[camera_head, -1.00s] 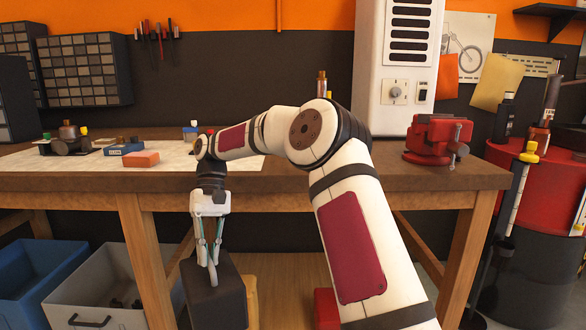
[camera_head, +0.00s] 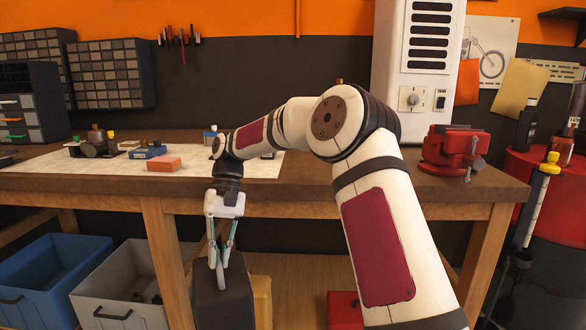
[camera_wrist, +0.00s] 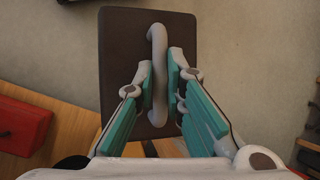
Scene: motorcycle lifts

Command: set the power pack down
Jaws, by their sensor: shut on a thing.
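The power pack (camera_head: 222,301) is a dark box with a grey loop handle on top. It hangs upright below my gripper (camera_head: 219,262), in front of the workbench and lower than its top. In the wrist view the dark lid of the pack (camera_wrist: 122,62) fills the middle, and my gripper (camera_wrist: 160,88) is shut on the grey handle (camera_wrist: 157,45). The underside of the pack is hidden, so I cannot tell whether it touches anything below.
Blue (camera_head: 50,274) and grey (camera_head: 118,287) bins stand beneath. A yellow object (camera_head: 262,300) and a red box (camera_head: 343,308) lie close beside the pack. A red drum (camera_head: 545,200) stands right.

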